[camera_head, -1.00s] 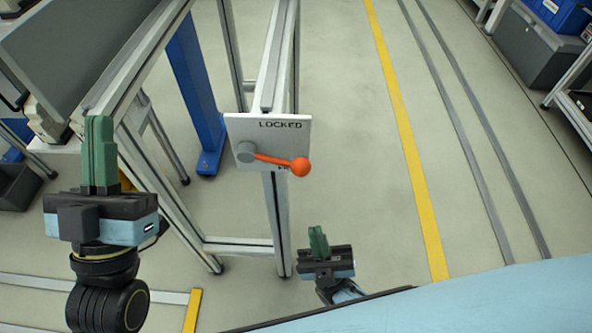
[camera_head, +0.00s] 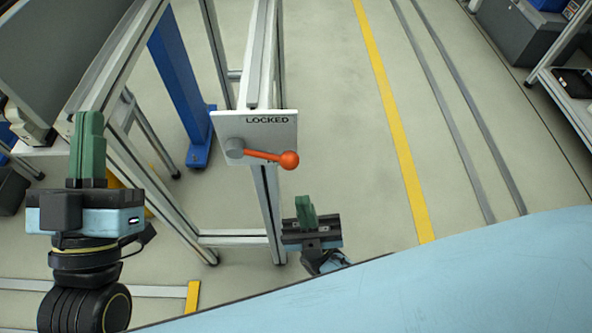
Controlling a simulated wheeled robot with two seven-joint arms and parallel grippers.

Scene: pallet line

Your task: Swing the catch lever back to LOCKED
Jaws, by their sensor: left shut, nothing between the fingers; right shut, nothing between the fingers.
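The catch lever (camera_head: 262,155) is an orange arm with a round orange knob (camera_head: 289,160) on a grey pivot (camera_head: 235,148). It is mounted on a pale plate (camera_head: 226,122) at the end of an aluminium frame. The lever points right and slightly down. The word LOCKED is printed at the plate's top right; a label lower down is mostly hidden behind the knob. My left gripper (camera_head: 87,140), with green fingers, is shut and empty, well left of the plate. My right gripper (camera_head: 306,214) is shut and empty, below the knob and apart from it.
The aluminium frame (camera_head: 264,60) runs back from the plate, with legs down to the floor. A blue post (camera_head: 180,90) stands left of it. Open floor with a yellow line (camera_head: 385,120) lies to the right. A shelf (camera_head: 570,100) stands at far right.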

